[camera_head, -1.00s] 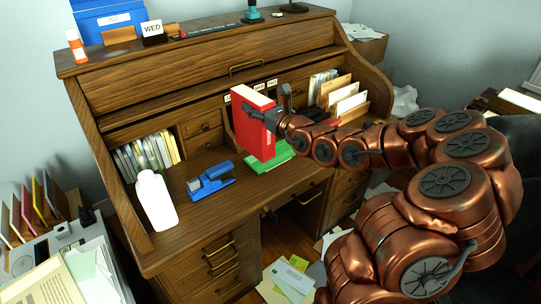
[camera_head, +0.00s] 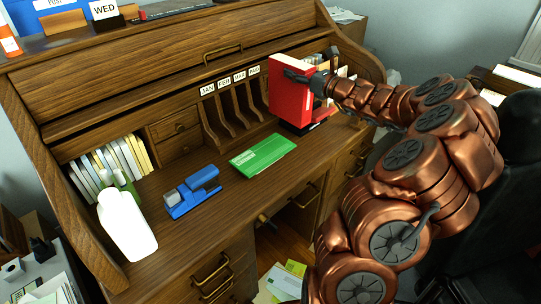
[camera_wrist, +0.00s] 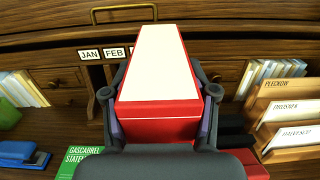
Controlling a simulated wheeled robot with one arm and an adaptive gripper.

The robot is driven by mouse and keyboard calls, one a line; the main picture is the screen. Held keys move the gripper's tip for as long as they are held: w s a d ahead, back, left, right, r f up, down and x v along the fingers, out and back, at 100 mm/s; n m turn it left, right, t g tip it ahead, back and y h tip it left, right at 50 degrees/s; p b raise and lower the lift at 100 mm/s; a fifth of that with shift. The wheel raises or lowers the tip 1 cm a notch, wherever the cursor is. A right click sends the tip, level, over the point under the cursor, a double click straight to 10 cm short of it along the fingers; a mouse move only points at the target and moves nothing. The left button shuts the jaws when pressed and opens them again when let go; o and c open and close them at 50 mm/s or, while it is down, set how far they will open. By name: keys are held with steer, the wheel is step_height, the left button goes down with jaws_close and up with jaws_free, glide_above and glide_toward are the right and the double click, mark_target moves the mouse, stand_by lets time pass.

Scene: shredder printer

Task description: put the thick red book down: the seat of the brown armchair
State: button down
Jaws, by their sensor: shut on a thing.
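The thick red book (camera_head: 285,97) is held upright in my gripper (camera_head: 308,82), above the right part of the wooden desk's writing surface. In the wrist view the book (camera_wrist: 158,130) shows its white page edge between the two dark fingers of my gripper (camera_wrist: 158,105). The fingers press on both its sides. I cannot tell whether the book's bottom edge touches anything. No brown armchair is recognisable in these views; a dark chair back shows at the right edge, partly behind my arm.
The roll-top desk (camera_head: 130,75) fills the left and middle. On it are a green booklet (camera_head: 263,154), a blue stapler (camera_head: 192,192) and a white bottle (camera_head: 127,226). A letter sorter with envelopes (camera_wrist: 290,115) stands right of the book. Papers (camera_head: 285,282) lie on the floor.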

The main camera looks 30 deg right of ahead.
mark_target(296, 100)
steer(key=shift+w+d+f, duration=0.1)
steer(key=shift+d+f, duration=0.15)
steer(key=shift+d, duration=0.2)
step_height(296, 100, down, 5)
steer(key=shift+w+a+f, duration=0.15)
steer(key=shift+f, duration=2.15)
steer(key=shift+c, duration=1.3)
jaws_free()
steer(key=shift+f, duration=0.15)
steer(key=v, duration=1.2)
steer(key=shift+b, duration=0.45)
